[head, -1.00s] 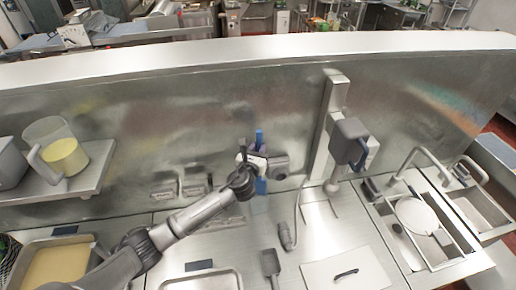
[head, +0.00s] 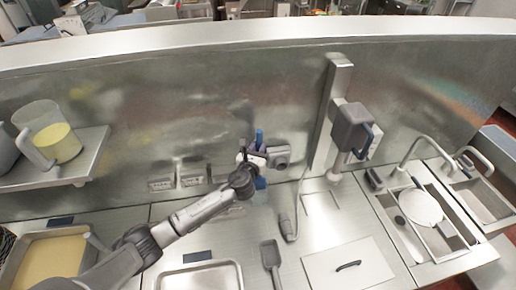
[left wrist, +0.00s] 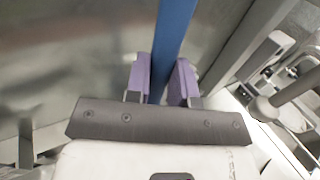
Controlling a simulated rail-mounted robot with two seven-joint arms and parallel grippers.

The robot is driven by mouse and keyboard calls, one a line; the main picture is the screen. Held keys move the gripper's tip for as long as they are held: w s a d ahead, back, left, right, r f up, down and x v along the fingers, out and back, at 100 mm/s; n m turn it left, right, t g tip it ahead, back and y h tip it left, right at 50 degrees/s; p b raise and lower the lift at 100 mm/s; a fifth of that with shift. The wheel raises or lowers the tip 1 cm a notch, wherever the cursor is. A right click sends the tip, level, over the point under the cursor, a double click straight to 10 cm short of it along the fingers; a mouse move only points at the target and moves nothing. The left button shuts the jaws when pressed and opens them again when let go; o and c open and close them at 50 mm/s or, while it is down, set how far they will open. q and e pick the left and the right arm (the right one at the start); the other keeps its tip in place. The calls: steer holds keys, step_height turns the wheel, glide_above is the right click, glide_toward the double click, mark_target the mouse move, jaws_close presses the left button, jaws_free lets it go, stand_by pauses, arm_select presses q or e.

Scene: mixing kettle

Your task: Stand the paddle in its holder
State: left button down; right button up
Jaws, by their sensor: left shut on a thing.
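My left gripper (head: 256,160) is near the back wall in the middle of the head view. It is shut on a blue upright bar, which I take to be the paddle (head: 259,138). Blue shows above the gripper and below it, down towards the counter. In the left wrist view the blue bar (left wrist: 174,35) passes between the two purple fingers (left wrist: 160,82). I cannot tell whether its lower end touches anything. I cannot clearly make out a holder. My right gripper is not in view.
A grey fitting (head: 282,157) is close to the gripper's right. A grey spatula (head: 270,256), a metal tray (head: 202,277) and a white board (head: 345,268) lie on the counter.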

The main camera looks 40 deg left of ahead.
arm_select(q)
steer(key=shift+f, duration=0.1)
step_height(320, 180, down, 6)
steer(key=b, duration=0.4)
steer(key=shift+f, duration=0.15)
steer(key=shift+f+b, duration=0.2)
steer(key=shift+b, duration=0.1)
stand_by(0.5)
steer(key=c, duration=1)
jaws_free()
steer(key=o, duration=0.6)
